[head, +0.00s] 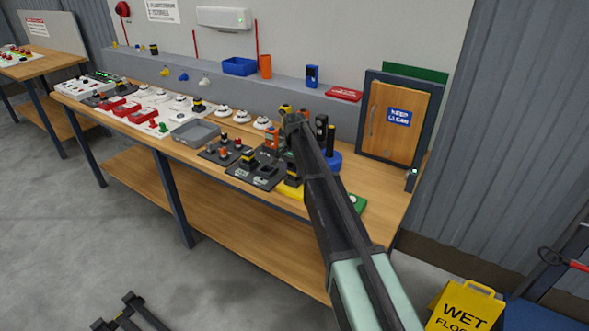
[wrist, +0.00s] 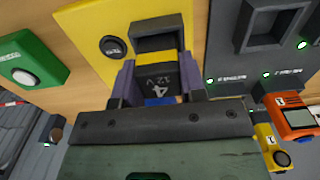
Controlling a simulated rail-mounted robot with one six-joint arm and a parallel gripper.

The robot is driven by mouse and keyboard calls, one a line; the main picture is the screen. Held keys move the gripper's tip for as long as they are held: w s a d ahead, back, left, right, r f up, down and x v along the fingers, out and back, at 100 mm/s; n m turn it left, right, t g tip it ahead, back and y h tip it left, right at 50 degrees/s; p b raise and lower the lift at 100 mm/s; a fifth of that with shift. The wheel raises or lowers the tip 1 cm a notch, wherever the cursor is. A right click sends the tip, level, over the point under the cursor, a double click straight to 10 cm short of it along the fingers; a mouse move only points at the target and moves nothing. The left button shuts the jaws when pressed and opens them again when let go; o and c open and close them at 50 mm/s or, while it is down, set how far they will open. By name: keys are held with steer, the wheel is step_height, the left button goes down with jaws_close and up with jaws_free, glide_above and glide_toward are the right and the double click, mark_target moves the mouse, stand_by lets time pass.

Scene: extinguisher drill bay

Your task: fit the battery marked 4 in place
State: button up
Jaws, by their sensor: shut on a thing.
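In the wrist view the battery marked 4 (wrist: 158,78) is a dark block with "12V" on its face and a yellow band at its upper end. My gripper (wrist: 157,86) is shut on it, with a purple-grey finger on each side. Just beyond it is the black-framed socket (wrist: 170,27) on a yellow panel (wrist: 87,22). The battery's upper end meets or overlaps the socket's near edge in the picture; I cannot tell whether it has entered. The yellow panel shows in the head view (head: 288,191), partly behind my arm, which hides most of my gripper.
A green box with a white button (wrist: 24,72) lies left of the yellow panel in the wrist view. A dark board (wrist: 233,60) with lit green lamps lies right. A blue round object (head: 331,162) stands behind my arm.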

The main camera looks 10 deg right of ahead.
steer(key=shift+f, duration=0.1)
steer(key=o, duration=1.5)
step_height(320, 180, up, 7)
steer(key=p, duration=0.7)
